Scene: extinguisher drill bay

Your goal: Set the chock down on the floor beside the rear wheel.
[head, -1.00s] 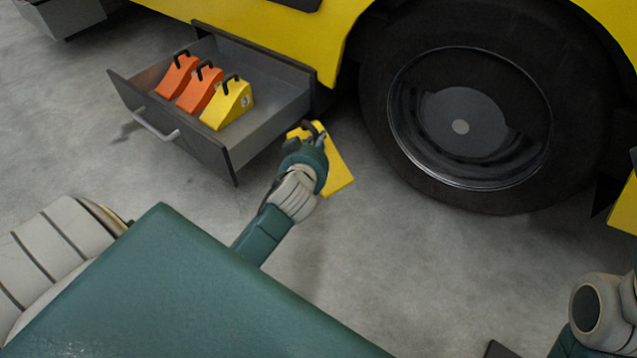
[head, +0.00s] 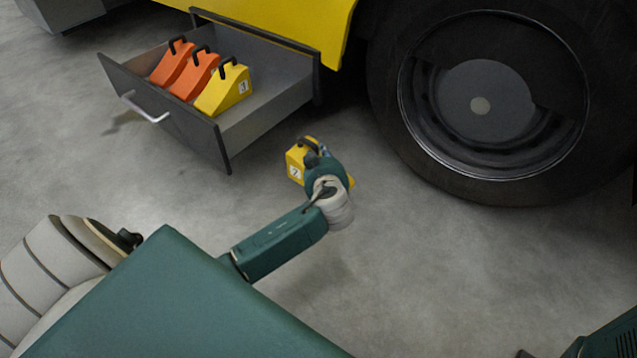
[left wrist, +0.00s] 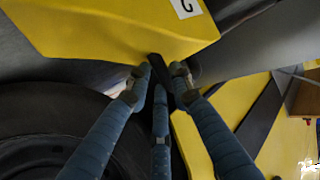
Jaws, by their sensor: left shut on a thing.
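My left gripper (head: 317,155) is shut on the black handle of a yellow chock (head: 296,166), which has a white number label on its end. The gripper and my wrist hide part of the chock. The chock appears to be above the floor, between the open drawer and the wheel (head: 480,105), with a gap to the tyre; its exact height is hard to tell. In the left wrist view the chock (left wrist: 110,25) fills the top, with the fingers (left wrist: 160,85) around its handle and the dark tyre (left wrist: 45,125) at lower left. My right gripper is not in view.
An open grey drawer (head: 268,103) sticks out from the yellow vehicle (head: 285,22). It holds two orange chocks (head: 172,64) (head: 195,76) and another yellow chock (head: 224,92). The concrete floor (head: 440,265) in front of the wheel is clear.

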